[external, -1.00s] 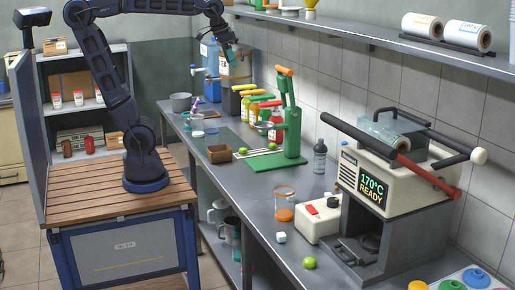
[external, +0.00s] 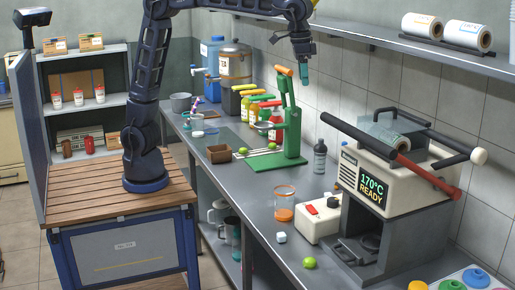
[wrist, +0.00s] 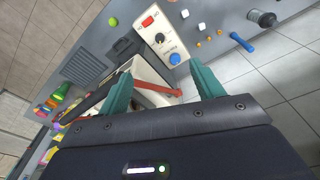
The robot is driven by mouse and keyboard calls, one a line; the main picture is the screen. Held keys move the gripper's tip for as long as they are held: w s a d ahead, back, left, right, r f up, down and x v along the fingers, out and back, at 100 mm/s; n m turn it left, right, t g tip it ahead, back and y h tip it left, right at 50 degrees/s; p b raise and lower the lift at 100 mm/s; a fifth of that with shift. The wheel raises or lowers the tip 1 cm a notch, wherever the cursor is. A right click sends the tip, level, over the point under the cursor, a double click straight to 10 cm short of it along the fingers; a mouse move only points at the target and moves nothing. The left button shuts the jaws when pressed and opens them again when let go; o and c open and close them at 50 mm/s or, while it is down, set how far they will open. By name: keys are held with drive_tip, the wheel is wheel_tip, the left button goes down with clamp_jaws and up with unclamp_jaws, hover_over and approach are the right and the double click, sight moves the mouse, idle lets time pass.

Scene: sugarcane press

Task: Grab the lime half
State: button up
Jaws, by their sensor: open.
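Small green lime pieces lie on the counter by the green hand press (external: 292,135): one (external: 242,152) beside the brown box and one (external: 271,146) near the press. They are too small to tell halves from whole limes. Another round green lime (external: 310,262) lies at the front of the counter, left of the sealing machine; a green round thing, likely this lime, shows in the wrist view (wrist: 113,22). My gripper (external: 304,76) is raised above the counter near the press top, its teal fingers pointing down. In the wrist view its fingers (wrist: 162,88) are apart with nothing held.
The sealing machine (external: 385,190), with red and black handles, stands at the right. A white box with a red switch (external: 318,219), a jar (external: 285,204) and a grey bottle (external: 320,157) stand between it and the press. A wall shelf (external: 400,50) runs close behind my gripper.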

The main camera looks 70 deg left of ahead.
drive_tip(key=s+d+f+m, duration=0.1)
drive_tip(key=s+d+f, duration=0.1)
drive_tip(key=d, duration=0.5)
drive_tip(key=s+d+f, duration=0.1)
drive_tip(key=d+f, duration=0.1)
drive_tip(key=d, duration=0.5)
drive_tip(key=g, duration=0.1)
hover_over(310, 258)
drive_tip(key=shift+m+y, duration=0.3)
drive_tip(key=f, duration=4.2)
drive_tip(key=shift+d+f, duration=0.2)
drive_tip(key=shift+f, duration=0.15)
drive_tip(key=shift+a+f, duration=0.2)
drive_tip(key=shift+f, duration=2.5)
drive_tip(key=c, duration=1.1)
